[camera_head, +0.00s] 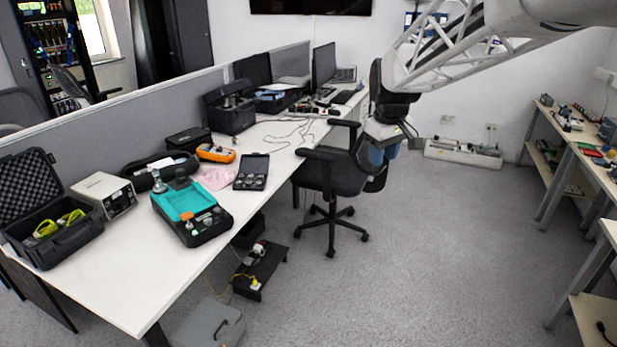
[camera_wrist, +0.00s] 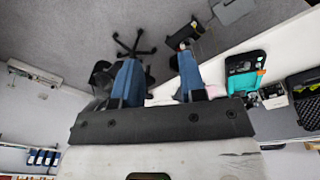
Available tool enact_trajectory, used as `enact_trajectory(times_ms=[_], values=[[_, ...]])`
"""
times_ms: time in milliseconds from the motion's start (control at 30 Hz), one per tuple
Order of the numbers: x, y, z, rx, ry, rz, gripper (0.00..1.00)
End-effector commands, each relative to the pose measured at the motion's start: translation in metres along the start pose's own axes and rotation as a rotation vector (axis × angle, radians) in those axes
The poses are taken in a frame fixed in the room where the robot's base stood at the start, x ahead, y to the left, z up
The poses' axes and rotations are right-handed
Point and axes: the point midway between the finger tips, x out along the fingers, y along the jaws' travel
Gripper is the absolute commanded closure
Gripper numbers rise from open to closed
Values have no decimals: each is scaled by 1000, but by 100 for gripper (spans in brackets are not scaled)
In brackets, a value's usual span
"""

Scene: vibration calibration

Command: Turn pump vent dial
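A teal and black pump unit (camera_head: 188,202) lies near the front edge of the white desk, left of centre in the head view. Small knobs show on its top, one of them orange (camera_head: 187,220); which one is the vent dial I cannot tell. The unit also shows at the right in the wrist view (camera_wrist: 245,75), small and turned. My gripper (camera_head: 385,152) is in the air over the office chair, well right of the pump unit and apart from it. In the wrist view its two blue fingers (camera_wrist: 158,58) stand wide apart with nothing between them.
The white desk (camera_head: 115,285) also holds an open black case (camera_head: 45,215), a beige meter box (camera_head: 104,194), an orange meter (camera_head: 216,153) and a black weight case (camera_head: 252,171). An office chair (camera_head: 330,180) stands beside it. The grey floor at right is clear.

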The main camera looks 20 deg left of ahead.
Motion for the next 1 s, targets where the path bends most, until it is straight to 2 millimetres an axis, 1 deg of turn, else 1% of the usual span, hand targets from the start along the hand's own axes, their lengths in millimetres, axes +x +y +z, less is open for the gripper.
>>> enact_trajectory(times_ms=[33,100,367,400,467,700,767,1000], values=[[5,-2,-14,-23,-3,-3,62],[11,-5,-33,-58,-5,-7,62],[39,-21,-101,-183,-13,-20,62],[43,-24,-112,-202,-15,-22,62],[51,-29,-127,-231,-17,-26,62],[81,-54,-188,-348,-23,-37,62],[89,-61,-202,-375,-25,-40,62],[125,-95,-259,-492,-33,-53,62]])
